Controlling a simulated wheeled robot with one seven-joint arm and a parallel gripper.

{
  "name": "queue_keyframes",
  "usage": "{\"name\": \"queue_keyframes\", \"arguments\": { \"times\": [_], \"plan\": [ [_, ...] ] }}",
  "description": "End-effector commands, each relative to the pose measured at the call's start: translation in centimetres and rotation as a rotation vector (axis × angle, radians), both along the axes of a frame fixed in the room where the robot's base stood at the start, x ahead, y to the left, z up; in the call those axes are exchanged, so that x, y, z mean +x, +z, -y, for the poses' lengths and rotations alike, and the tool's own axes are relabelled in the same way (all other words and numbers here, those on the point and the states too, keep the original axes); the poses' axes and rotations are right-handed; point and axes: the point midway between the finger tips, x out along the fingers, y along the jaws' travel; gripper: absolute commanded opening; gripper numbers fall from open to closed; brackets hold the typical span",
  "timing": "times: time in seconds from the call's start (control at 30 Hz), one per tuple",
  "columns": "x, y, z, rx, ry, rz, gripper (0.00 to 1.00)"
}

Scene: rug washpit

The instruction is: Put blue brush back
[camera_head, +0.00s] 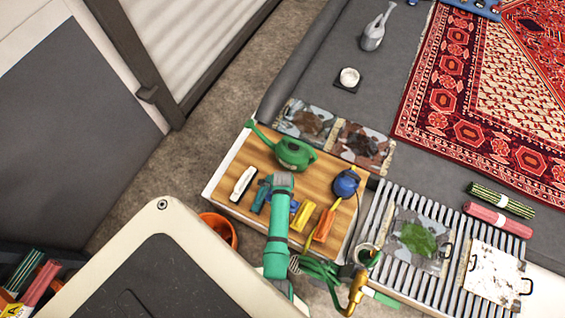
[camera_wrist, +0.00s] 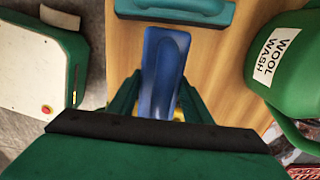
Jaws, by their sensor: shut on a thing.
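In the wrist view my gripper (camera_wrist: 160,95) is shut on the blue brush (camera_wrist: 166,62), with a green finger on each side of it. The brush lies lengthwise away from me over the wooden board (camera_wrist: 125,60). I cannot tell whether it touches the board. In the head view my teal arm end (camera_head: 281,182) hides most of the brush and the fingers; only a bit of blue (camera_head: 294,206) shows beside it. A teal-handled tool (camera_wrist: 178,10) lies just beyond the brush.
A green wool wash jug (camera_wrist: 290,65) stands close on the right, also seen in the head view (camera_head: 293,152). A white-handled brush (camera_head: 243,184), a yellow tool (camera_head: 302,215), an orange tool (camera_head: 325,222) and a blue round container (camera_head: 346,182) share the board.

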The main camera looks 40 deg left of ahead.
Motion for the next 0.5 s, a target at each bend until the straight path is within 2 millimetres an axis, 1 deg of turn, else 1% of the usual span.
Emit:
{"name": "queue_keyframes", "arguments": {
  "times": [0.2, 0.27, 0.37, 0.5],
  "plan": [
    [-0.1, -2.8, 0.0, -0.002, 0.001, -0.003, 0.15],
    [0.0, -3.4, 0.0, -0.001, 0.001, -0.002, 0.15],
    [0.0, -3.8, 0.0, 0.000, 0.001, -0.001, 0.15],
    [0.0, -3.9, 0.0, 0.000, 0.001, 0.000, 0.15]
  ]
}}
